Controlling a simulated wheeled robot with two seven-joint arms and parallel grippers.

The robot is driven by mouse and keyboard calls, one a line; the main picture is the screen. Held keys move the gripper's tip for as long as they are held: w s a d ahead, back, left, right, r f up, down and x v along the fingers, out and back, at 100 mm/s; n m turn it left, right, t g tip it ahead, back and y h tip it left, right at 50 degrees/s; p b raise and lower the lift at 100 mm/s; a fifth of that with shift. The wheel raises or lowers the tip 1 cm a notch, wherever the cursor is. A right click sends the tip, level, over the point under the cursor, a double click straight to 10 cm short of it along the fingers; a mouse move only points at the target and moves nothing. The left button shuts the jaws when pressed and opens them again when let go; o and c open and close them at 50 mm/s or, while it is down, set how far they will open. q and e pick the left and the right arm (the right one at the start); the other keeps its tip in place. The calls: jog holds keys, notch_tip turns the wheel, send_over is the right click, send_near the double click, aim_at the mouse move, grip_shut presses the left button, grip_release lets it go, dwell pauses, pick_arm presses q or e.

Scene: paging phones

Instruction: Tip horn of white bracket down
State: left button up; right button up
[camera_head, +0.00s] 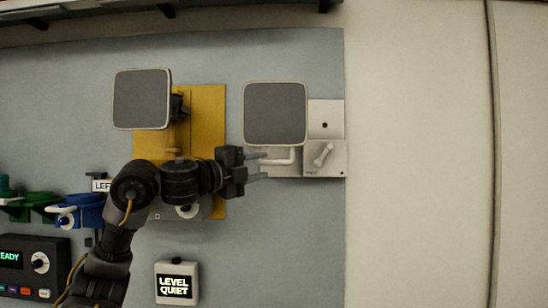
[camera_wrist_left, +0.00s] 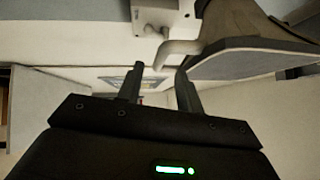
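The horn of the white bracket shows a square grey face with a pale rim (camera_head: 275,114), and its edge shows at the upper right of the left wrist view (camera_wrist_left: 262,52). The white bracket (camera_head: 326,119) is partly hidden behind it. A bent white handle (camera_head: 280,161) sticks out below the horn, and it also shows in the left wrist view (camera_wrist_left: 172,50). My left gripper (camera_head: 262,166) is open, its fingers (camera_wrist_left: 157,80) apart. The handle's bent end lies near the gap between the fingertips; I cannot tell whether they touch. My right gripper is not in view.
A second grey horn (camera_head: 141,99) stands on a yellow bracket (camera_head: 209,110) to the left. A small white lever (camera_head: 323,154) sits right of the handle. A "LEVEL QUIET" box (camera_head: 177,283) is below. Blue (camera_head: 88,212) and green fixtures are at left. The wall at right is clear.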

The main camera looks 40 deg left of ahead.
aim_at(272, 164)
pick_arm(q)
jog(key=w, duration=0.2)
jog(key=w+p, duration=0.1)
jog(key=w+d+p, duration=0.1)
jog(key=w, duration=0.1)
jog(key=shift+w+r, duration=0.3)
jog(key=shift+r, duration=0.05)
jog(key=shift+a, duration=0.1)
jog(key=shift+c, duration=0.5)
grip_shut()
